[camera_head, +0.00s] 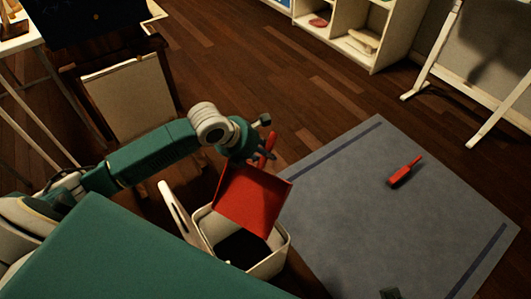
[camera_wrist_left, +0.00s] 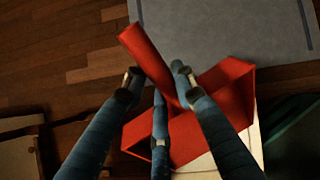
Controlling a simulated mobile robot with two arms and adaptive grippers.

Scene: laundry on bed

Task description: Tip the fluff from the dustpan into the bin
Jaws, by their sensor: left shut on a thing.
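The red dustpan (camera_head: 250,200) is tilted steeply over the white bin (camera_head: 200,222), its wide edge pointing down at the bin's opening. My left gripper (camera_head: 262,153) is shut on the dustpan's handle. The left wrist view shows the handle (camera_wrist_left: 146,52) between the fingers of that gripper (camera_wrist_left: 158,88) and the red pan (camera_wrist_left: 232,92) beyond them. No fluff can be made out on the pan. The bin's inside is dark, so its contents cannot be told. My right gripper is not clearly in view.
A red brush (camera_head: 404,172) lies on the grey rug (camera_head: 345,215) right of the bin. A white shelf (camera_head: 391,45) and white easel legs (camera_head: 497,112) stand behind. A small dark thing (camera_head: 390,293) at the bottom edge is unclear. Wooden floor (camera_head: 290,85) is open behind the rug.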

